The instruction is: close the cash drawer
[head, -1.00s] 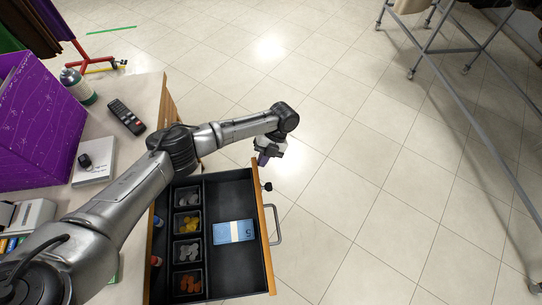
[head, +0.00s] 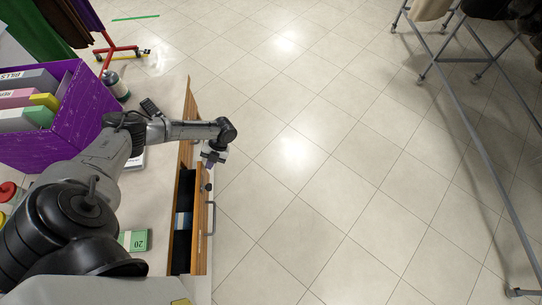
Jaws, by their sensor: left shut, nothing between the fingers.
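The cash drawer (head: 200,235) has a wooden front with a metal handle and a small dark knob on its outer face. It stands slightly open from the counter, with a narrow strip of its black inside showing. Part of a blue banknote stack (head: 183,222) shows in that gap; the coin cups are hidden under the counter. My left gripper (head: 212,160) is shut and empty at the far end of the drawer front, on its outer side. I cannot tell whether it touches the front. My right gripper is not in view.
The counter (head: 160,185) carries a purple box (head: 85,130) of folders, a dark green bottle (head: 116,88), a remote (head: 150,107) and a green banknote stack (head: 134,240). Tiled floor right of the drawer is clear. A metal clothes rack (head: 470,110) stands at far right.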

